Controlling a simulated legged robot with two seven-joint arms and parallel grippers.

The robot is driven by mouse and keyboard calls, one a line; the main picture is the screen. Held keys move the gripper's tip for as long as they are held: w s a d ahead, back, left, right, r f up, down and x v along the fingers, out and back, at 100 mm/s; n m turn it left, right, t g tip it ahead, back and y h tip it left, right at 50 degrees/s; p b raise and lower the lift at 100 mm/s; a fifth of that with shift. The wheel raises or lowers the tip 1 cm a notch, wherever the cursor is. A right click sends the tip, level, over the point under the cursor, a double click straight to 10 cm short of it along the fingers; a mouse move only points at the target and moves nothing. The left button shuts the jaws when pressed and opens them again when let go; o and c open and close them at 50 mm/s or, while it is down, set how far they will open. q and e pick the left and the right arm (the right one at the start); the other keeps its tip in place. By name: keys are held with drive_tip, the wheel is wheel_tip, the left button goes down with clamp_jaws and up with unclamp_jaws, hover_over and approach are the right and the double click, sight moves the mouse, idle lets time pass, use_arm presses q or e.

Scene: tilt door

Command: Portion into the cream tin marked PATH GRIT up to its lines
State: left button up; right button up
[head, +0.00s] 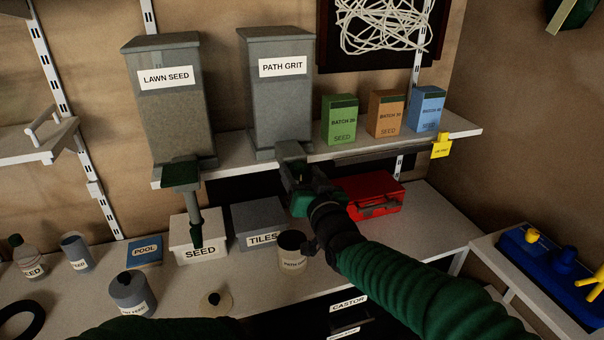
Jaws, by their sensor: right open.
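The cream tin (292,257), with a label that starts PATH, stands on the lower bench under the spout of the grey PATH GRIT hopper (283,95). Its mouth looks dark; its fill level and lines cannot be made out. The hopper stands on the shelf with its grey spout (290,151) jutting over the front edge. My right gripper (298,178) is open just below and in front of that spout, above the tin. It hides the spout's lower part and any door handle there; contact cannot be told. My left gripper is not in view.
A LAWN SEED hopper (165,100) stands left, its green-topped spout and lever hanging down. SEED (197,236) and TILES (259,222) boxes and a red case (372,190) crowd the bench behind the tin. A lidded canister (133,293) stands front left.

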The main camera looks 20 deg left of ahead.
clamp_jaws()
idle(0.3)
drive_tip(key=m+b, duration=0.2)
drive_tip(key=m, duration=0.2)
drive_tip(key=shift+f, duration=0.15)
drive_tip(key=m+b, duration=0.2)
drive_tip(key=m, duration=0.2)
drive_tip(key=shift+d+f+m, duration=0.1)
drive_tip(key=shift+m, duration=0.2)
drive_tip(key=m+b, duration=0.3)
drive_tip(key=m, duration=0.2)
drive_tip(key=shift+f, duration=0.15)
drive_tip(key=shift+m+b, duration=1.25)
drive_tip(key=shift+m, duration=0.75)
